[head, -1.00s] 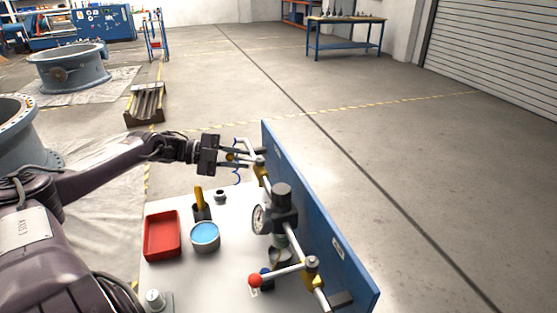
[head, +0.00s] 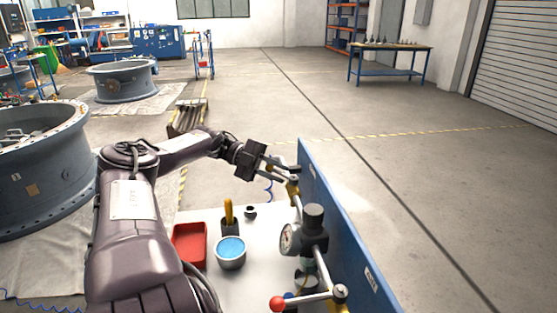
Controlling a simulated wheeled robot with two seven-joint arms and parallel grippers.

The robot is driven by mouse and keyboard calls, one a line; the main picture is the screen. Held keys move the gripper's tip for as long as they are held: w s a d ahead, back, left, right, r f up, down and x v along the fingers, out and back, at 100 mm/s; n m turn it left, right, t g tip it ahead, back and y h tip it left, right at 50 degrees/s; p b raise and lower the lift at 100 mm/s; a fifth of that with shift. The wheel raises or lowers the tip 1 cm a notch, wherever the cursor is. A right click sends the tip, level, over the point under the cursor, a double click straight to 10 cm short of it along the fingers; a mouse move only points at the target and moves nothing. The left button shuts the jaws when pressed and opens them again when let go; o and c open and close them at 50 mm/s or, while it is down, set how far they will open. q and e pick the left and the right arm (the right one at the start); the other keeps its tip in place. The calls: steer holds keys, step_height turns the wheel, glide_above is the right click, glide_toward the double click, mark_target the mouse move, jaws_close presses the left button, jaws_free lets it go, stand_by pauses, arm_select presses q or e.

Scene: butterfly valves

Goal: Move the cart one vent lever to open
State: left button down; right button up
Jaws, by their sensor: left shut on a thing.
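The cart (head: 262,271) has a pale top and an upright blue panel (head: 340,215) along its right side. A pipe run with valves is mounted along the panel. At its far end is a brass valve (head: 293,190) with a pale lever. My left gripper (head: 272,169) is shut at this far lever, which its fingers partly hide. A nearer brass valve (head: 340,292) has a silver lever with a red ball (head: 277,303), pointing left. My right gripper is not in view.
A red tray (head: 190,245), a can with blue contents (head: 230,251), a yellow-handled tool in a dark holder (head: 229,222) and a gauge (head: 289,239) are near my left arm. Large flanged rings (head: 45,170) stand left. The floor right of the panel is clear.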

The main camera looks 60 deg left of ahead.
arm_select(q)
steer(key=c, duration=1.5)
jaws_free()
steer(key=shift+a, duration=0.1)
steer(key=shift+s+a+b, duration=0.2)
steer(key=shift+a+b, duration=0.05)
steer(key=shift+b, duration=0.1)
steer(key=b+v, duration=0.7)
steer(key=b, duration=0.1)
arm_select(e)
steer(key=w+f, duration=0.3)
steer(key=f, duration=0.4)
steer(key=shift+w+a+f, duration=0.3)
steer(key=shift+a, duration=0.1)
arm_select(q)
steer(key=shift+r, duration=0.1)
steer(key=shift+c, duration=0.4)
